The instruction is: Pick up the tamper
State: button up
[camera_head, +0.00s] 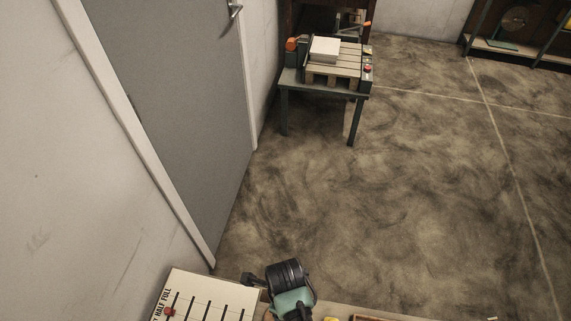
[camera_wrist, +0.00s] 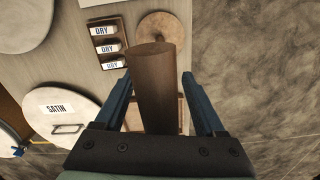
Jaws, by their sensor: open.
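In the wrist view a brown wooden cylinder, which I take for the tamper (camera_wrist: 160,98), stands between the two blue fingers of my gripper (camera_wrist: 157,80). The fingers are open, with a visible gap on both sides of the wood. Its lower end is hidden behind the dark gripper body. In the head view the end of my arm shows at the bottom edge. The fingers and the tamper cannot be made out there.
Around the tamper lie a round wooden disc (camera_wrist: 178,25), a rack of blocks marked DRY (camera_wrist: 107,48) and a round lid marked SATIN (camera_wrist: 62,118). A marked board (camera_head: 205,297) lies beside my arm. A small table (camera_head: 291,78) stands far off; open floor lies between.

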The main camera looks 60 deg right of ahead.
jog(key=shift+f, duration=0.4)
jog(key=shift+c, duration=0.2)
grip_shut()
jog(key=shift+w+r, duration=0.1)
jog(key=shift+r, duration=0.1)
